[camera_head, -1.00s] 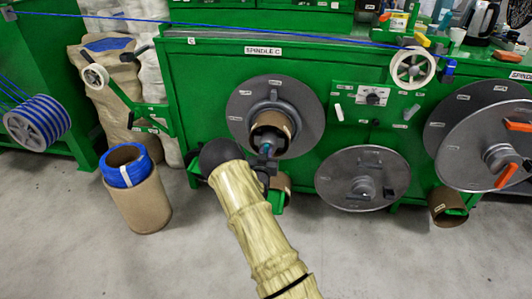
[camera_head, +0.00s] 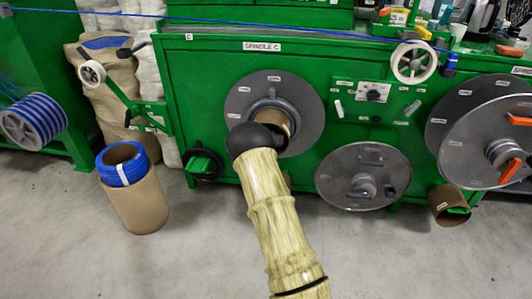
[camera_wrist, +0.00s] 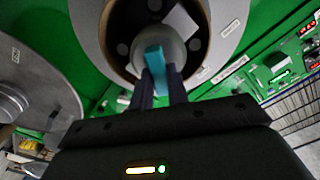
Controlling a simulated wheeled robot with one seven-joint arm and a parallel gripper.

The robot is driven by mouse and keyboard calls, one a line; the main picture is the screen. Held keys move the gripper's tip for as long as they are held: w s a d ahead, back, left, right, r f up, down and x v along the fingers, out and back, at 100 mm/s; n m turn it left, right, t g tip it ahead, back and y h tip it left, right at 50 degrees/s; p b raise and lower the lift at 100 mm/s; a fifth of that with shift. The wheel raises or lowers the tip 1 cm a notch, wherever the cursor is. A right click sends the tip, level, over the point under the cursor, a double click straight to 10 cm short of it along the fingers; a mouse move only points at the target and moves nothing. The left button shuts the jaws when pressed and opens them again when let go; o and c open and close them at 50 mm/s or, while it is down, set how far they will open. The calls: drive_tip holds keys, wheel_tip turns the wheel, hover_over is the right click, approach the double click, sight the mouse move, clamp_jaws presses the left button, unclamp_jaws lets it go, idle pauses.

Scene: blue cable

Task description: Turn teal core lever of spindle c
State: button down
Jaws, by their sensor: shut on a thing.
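Spindle C's grey disc (camera_head: 237,100) stands on the green machine front under the "SPINDLE C" label. A brown cardboard core (camera_head: 284,122) sits at its centre, partly hidden behind my arm. In the wrist view the core's brown ring (camera_wrist: 203,62) surrounds a pale hub (camera_wrist: 173,48). The teal lever (camera_wrist: 155,64) sticks out from that hub toward the camera. My gripper (camera_wrist: 162,92) has its dark fingers on both sides of the teal lever, shut on it. In the head view my arm hides the lever and the fingers.
A second grey disc (camera_head: 335,185) leans low on the machine to the right. Larger discs with orange levers (camera_head: 500,164) stand at the far right. A cardboard tube with a blue cable coil (camera_head: 122,174) stands on the floor at left. Open floor lies in front.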

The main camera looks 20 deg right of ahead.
drive_tip(key=m+b, duration=0.2)
drive_tip(key=m, duration=0.1)
drive_tip(key=m+b, duration=0.2)
drive_tip(key=m, duration=0.2)
drive_tip(key=f+m+b, duration=0.1)
drive_tip(key=m+b, duration=0.1)
drive_tip(key=m, duration=0.1)
drive_tip(key=shift+s+d+f+m+b, duration=0.1)
drive_tip(key=shift+s+d+m+b, duration=0.1)
drive_tip(key=shift+m+b, duration=0.2)
drive_tip(key=c, duration=1.4)
unclamp_jaws()
drive_tip(key=shift+o, duration=0.2)
drive_tip(key=shift+a, duration=0.1)
drive_tip(key=p+v, duration=0.3)
drive_tip(key=v, duration=1.4)
drive_tip(key=shift+p, duration=0.3)
drive_tip(key=shift+a, duration=0.15)
